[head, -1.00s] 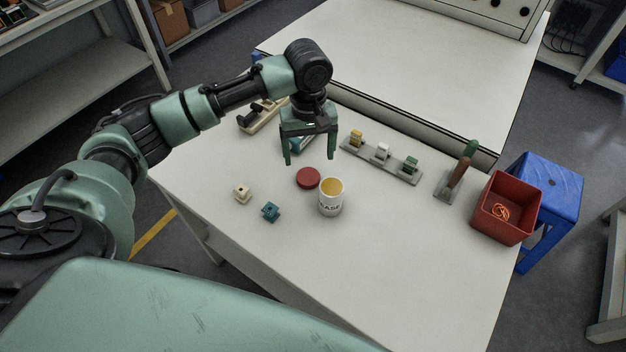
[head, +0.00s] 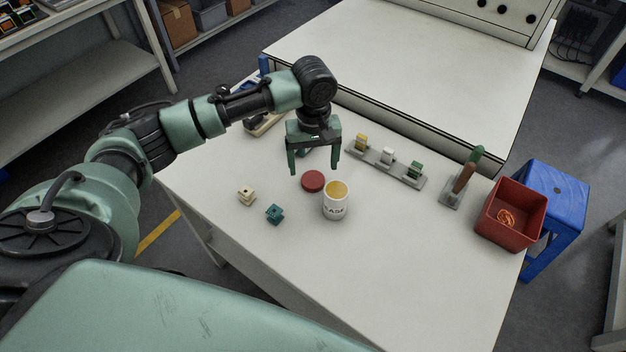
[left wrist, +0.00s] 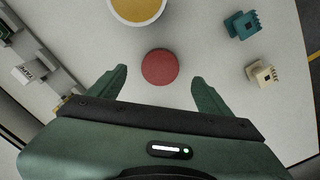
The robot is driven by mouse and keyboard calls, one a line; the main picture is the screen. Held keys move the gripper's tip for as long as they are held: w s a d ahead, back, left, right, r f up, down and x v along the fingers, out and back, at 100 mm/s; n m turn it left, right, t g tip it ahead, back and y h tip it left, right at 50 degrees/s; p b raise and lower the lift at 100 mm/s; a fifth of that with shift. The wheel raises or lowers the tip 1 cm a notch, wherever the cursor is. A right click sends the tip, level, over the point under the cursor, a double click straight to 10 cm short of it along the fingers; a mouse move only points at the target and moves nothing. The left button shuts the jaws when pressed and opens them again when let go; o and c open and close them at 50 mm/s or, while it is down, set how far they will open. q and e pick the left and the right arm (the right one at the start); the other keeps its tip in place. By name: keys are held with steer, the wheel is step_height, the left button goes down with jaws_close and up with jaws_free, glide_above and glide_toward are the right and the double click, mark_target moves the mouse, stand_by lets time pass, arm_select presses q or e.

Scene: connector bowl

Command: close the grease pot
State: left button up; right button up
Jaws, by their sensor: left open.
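The grease pot (head: 335,205) is a white, lettered cup standing upright and open on the white table, with yellow grease inside. Its rim and yellow inside show at the top of the left wrist view (left wrist: 137,8). The round red lid (head: 312,181) lies flat on the table beside the pot, to its upper left. In the left wrist view the lid (left wrist: 160,68) lies between and beyond the fingertips. My left gripper (head: 314,171) is open and empty above the lid, fingers pointing down; its fingers also show in the left wrist view (left wrist: 160,78). My right gripper is not in view.
A cream connector (head: 246,196) and a teal connector (head: 274,214) lie left of the pot. A grey rack (head: 385,166) with several small blocks stands behind. A red bin (head: 511,215) sits at the right edge. The front table is clear.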

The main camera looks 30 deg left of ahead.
mark_target(313, 179)
arm_select(q)
step_height(313, 179, down, 5)
steer(key=shift+f+p, duration=0.1)
steer(key=shift+p, duration=0.3)
steer(key=c, duration=1.4)
